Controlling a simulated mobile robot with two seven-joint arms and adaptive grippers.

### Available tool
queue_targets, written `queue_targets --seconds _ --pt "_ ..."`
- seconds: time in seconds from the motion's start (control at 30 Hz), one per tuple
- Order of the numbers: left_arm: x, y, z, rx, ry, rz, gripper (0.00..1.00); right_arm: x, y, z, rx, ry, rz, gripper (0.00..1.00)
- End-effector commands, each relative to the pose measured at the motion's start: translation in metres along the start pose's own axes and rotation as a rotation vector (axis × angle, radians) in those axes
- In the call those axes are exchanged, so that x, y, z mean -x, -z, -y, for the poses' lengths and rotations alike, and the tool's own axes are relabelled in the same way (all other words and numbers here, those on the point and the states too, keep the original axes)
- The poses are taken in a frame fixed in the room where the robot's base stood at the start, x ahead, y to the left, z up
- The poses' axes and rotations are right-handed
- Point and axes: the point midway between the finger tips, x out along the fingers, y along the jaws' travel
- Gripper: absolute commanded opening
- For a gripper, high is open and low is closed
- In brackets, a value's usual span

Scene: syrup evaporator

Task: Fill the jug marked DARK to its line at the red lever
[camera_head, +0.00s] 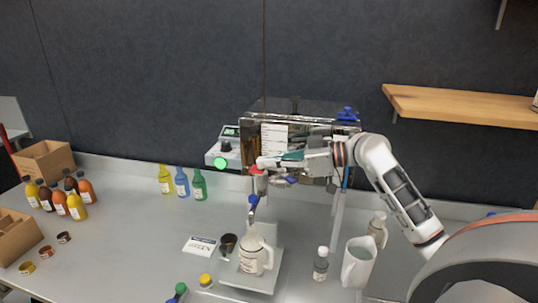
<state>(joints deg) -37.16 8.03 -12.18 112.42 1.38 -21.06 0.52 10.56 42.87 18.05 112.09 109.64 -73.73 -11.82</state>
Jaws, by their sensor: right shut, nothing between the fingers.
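A cream jug (250,258) with a handle and a small label stands upright on a grey stand (272,277) below the evaporator's spout. The label is too small to read, and the fill level cannot be told. The shiny evaporator (252,136) stands against the back wall, partly hidden by my right arm. A red lever (257,169) shows at its front, above the jug. My right gripper (268,168) is shut and empty, at or right beside the red lever; contact cannot be told. My left gripper is not in view.
A white pitcher (358,264) and a grey bottle (321,266) stand right of the jug. A dark cup (228,242) and a card (199,245) lie left. Yellow, blue and green bottles (199,186) stand behind. A wooden shelf (455,105) juts out at right.

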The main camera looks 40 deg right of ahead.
Motion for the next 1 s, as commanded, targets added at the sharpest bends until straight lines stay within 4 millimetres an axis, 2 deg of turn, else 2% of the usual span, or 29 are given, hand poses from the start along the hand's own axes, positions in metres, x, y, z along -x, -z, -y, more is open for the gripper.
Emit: queue_targets --seconds 0.43,0.8,0.83,0.9,1.0 --pt "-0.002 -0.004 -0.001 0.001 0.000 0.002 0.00 -0.001 -0.004 0.001 0.018 -0.005 0.001 0.00" --pt "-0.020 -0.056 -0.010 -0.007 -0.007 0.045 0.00 -0.008 -0.034 0.007 0.344 -0.083 0.009 0.00" --pt "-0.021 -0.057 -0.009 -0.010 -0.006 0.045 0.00 -0.009 -0.034 0.008 0.369 -0.089 0.008 0.00" --pt "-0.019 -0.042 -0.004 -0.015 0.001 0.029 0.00 -0.006 -0.025 0.007 0.361 -0.090 0.000 0.00" --pt "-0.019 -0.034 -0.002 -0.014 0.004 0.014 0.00 -0.006 -0.024 0.007 0.360 -0.090 -0.001 0.00"
